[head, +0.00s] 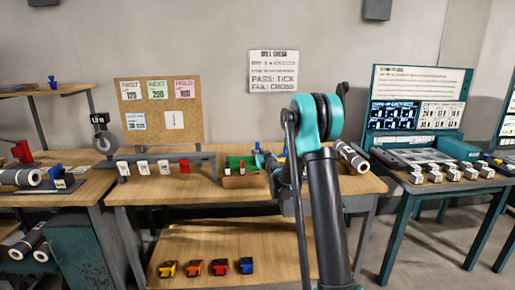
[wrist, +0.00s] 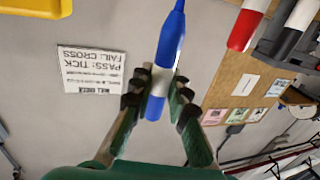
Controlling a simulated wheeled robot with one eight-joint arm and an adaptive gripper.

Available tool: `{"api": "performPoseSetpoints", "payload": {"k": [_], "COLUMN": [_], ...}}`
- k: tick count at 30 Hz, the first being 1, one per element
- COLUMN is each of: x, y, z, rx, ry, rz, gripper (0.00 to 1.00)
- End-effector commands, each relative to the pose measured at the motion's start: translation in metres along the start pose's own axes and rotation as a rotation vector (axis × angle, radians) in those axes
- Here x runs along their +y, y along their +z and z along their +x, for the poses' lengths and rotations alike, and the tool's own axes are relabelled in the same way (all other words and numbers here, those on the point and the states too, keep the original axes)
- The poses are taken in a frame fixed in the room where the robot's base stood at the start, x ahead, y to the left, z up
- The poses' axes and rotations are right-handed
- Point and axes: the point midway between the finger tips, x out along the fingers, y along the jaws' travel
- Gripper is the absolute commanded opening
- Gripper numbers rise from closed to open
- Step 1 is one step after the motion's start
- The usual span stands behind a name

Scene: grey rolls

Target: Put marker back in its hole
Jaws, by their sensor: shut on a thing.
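A blue marker with a white band (wrist: 166,58) is between the fingers of my gripper (wrist: 157,95) in the wrist view. The gripper is shut on it around the white band, and the marker's narrow tip points to the top of that view. In the head view my arm covers most of the gripper; a small blue patch beside the arm may be the marker. A small wooden block (head: 241,182) with red-and-white markers standing in it is on the middle table, left of my arm. Its empty hole cannot be made out.
A red-and-white marker (wrist: 245,27) and a black-and-white one (wrist: 291,28) show at upper right in the wrist view. A rail with several white tags (head: 143,167) stands left of the block. A pinboard (head: 160,107) rises behind. A roll (head: 352,156) lies right of my arm.

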Motion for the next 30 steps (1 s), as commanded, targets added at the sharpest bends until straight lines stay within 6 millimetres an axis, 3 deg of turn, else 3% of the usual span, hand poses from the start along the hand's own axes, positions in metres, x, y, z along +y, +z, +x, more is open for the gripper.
{"api": "performPoseSetpoints", "payload": {"k": [12,30], "x": [0.001,0.000], "y": [0.027,0.029], "z": [0.000,0.000], "rx": [0.000,0.000], "ry": [-0.072,-0.079], "rz": [0.000,0.000], "gripper": [0.00,0.00]}}
